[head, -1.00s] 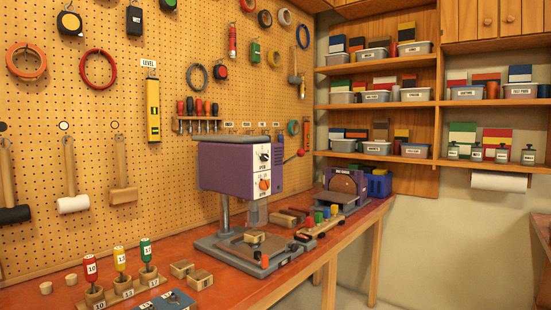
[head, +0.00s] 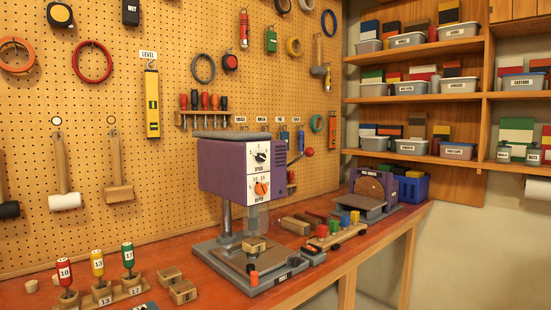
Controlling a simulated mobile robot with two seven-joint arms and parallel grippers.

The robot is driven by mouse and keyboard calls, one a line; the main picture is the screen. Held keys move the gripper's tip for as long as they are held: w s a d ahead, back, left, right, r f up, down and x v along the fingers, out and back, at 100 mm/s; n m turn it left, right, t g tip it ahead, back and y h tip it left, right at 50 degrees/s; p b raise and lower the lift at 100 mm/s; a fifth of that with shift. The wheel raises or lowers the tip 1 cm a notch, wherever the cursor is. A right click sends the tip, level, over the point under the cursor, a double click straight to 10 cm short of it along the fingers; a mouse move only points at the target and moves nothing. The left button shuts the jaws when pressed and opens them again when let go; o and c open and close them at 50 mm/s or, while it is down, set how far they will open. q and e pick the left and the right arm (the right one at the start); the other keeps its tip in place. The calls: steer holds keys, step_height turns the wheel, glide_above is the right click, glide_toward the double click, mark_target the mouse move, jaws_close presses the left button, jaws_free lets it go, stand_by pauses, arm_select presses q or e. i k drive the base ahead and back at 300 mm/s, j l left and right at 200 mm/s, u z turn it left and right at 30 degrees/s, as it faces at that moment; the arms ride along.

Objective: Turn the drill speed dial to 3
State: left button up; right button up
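The drill press has a purple head (head: 224,168) with a white front panel and stands on the red bench. The black speed dial (head: 260,157) is at the top of the panel, with small numbers around it. Its pointer is too small to read with certainty. Below it is an orange depth dial (head: 262,189). The drill's grey base (head: 231,270) carries a small wooden block (head: 254,245). Neither of my grippers is in view.
Numbered screw-top bits in a wooden holder (head: 103,300) and small wooden blocks (head: 182,291) are at front left. A red lever knob (head: 309,152) sticks out at the drill's right.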

mark_target(261, 157)
steer(key=i+l+u, duration=0.1)
steer(key=l, duration=0.25)
steer(key=i+l, duration=0.3)
steer(key=i+l+u, duration=0.15)
steer(key=l, duration=0.3)
steer(key=i+l, duration=0.15)
steer(key=l, duration=0.25)
steer(key=u, duration=0.05)
